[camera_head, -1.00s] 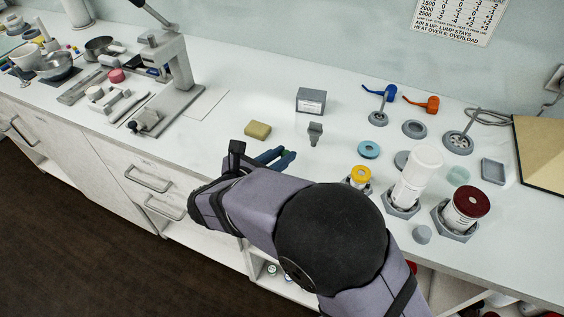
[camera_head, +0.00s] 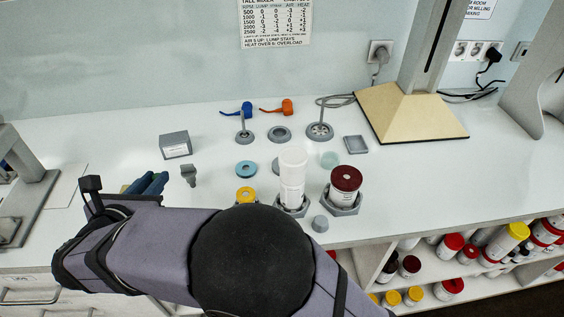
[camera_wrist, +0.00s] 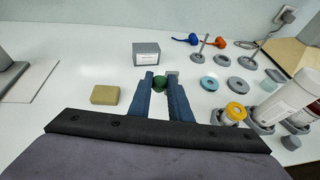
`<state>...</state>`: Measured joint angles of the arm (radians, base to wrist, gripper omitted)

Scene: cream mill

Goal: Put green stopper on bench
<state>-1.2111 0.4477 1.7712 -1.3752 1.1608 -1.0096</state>
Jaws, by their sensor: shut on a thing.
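A dark green stopper (camera_wrist: 160,84) sits between the fingertips of my gripper (camera_wrist: 159,80) in the wrist view. My gripper is shut on it, and the blue fingers cover part of its sides. In the head view my gripper (camera_head: 150,183) is over the white bench (camera_head: 240,115), in front of the grey box; the stopper cannot be made out there. Whether the stopper touches the bench is not clear.
A grey box (camera_head: 175,145), a small grey block (camera_head: 189,175) and a tan sponge (camera_wrist: 105,95) are close by. To the right stand a yellow-topped part (camera_head: 245,195), a clear-white cylinder (camera_head: 292,178) and a dark-red-lidded jar (camera_head: 345,187). Bare bench lies left of the box.

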